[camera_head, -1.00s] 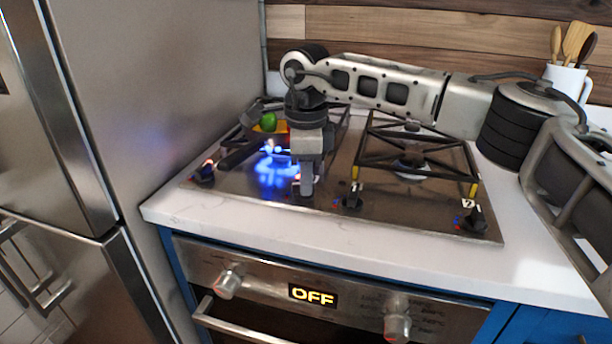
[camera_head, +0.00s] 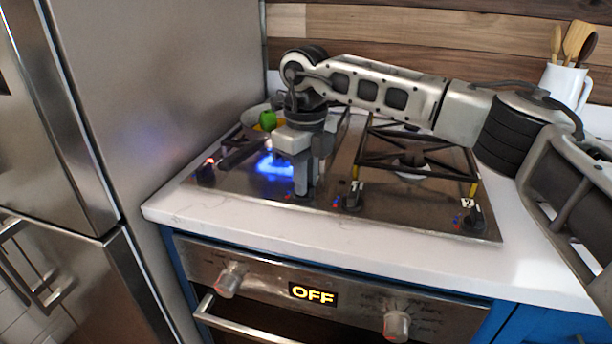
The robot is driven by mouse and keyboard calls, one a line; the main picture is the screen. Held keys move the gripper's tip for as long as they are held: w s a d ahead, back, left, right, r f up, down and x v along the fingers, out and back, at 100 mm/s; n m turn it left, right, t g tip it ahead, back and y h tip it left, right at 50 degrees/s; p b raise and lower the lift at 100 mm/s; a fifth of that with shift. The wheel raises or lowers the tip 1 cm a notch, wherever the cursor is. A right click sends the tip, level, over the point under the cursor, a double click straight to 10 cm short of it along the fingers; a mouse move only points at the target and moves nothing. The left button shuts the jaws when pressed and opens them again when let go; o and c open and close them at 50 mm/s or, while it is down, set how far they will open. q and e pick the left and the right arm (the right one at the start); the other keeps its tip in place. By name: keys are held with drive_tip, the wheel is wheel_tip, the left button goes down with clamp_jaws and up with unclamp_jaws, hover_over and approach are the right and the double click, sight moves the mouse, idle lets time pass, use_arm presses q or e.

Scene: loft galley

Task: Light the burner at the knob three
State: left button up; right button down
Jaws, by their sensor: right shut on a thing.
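My right gripper (camera_head: 304,191) points down at the front edge of the steel cooktop (camera_head: 325,190). It is shut on a stove knob, which its fingers almost wholly hide, and I cannot read that knob's label. A blue flame (camera_head: 270,165) shows at the left burner, just left of the gripper. Other black knobs stand along the front: one at the far left (camera_head: 205,174) with an unclear label, one marked 1 (camera_head: 352,198), and one marked 2 (camera_head: 472,217). The right burner (camera_head: 410,165) shows no flame under its grate. My left gripper is not in view.
A pan (camera_head: 250,115) holding a green round item (camera_head: 267,120) sits at the back left of the cooktop. A steel fridge (camera_head: 180,90) rises at the left. A white utensil jug (camera_head: 566,86) stands at the back right. The oven display (camera_head: 313,294) reads OFF.

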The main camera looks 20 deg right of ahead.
drive_tip(key=shift+r+m, duration=0.1)
drive_tip(key=shift+m, duration=0.5)
drive_tip(key=c, duration=1.4)
unclamp_jaws()
wheel_tip(320, 180, up, 16)
